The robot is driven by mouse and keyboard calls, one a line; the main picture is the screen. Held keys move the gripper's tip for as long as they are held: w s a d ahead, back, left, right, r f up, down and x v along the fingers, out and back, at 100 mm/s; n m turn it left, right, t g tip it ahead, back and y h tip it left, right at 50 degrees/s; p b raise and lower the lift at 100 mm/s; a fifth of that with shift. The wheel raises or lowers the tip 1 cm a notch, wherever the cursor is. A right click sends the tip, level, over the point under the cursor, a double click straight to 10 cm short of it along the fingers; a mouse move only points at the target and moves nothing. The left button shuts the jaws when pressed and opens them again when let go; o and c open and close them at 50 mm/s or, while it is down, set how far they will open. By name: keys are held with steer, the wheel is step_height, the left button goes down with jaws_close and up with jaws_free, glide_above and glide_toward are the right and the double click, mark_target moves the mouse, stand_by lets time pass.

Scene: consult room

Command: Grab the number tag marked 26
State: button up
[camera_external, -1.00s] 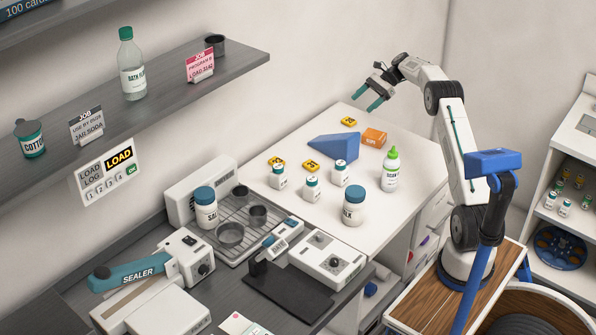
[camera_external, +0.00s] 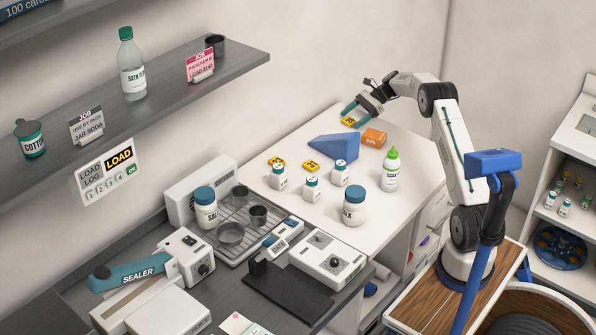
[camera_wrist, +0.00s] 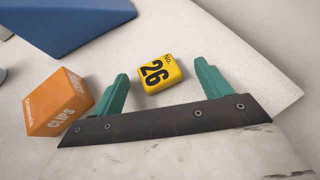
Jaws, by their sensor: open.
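The yellow number tag marked 26 (camera_wrist: 160,73) lies on the white table top in the wrist view, its black digits facing up. It also shows in the external view (camera_external: 348,122), near the table's back edge. My gripper (camera_wrist: 167,85) is open, and its two teal fingers stand on either side of the tag in the wrist view, with gaps to both. In the external view my gripper (camera_external: 360,107) is low over the back of the table, close to the tag. I cannot tell its exact height above the table.
An orange clips box (camera_wrist: 58,103) lies just left of my left finger; it also shows in the external view (camera_external: 374,137). A blue wedge (camera_external: 334,148) stands beside it. Two other yellow tags (camera_external: 277,163) (camera_external: 311,167), several small jars and a green-capped bottle (camera_external: 391,170) stand farther forward.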

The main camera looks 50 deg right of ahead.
steer(key=c, duration=1.1)
steer(key=shift+c, duration=0.2)
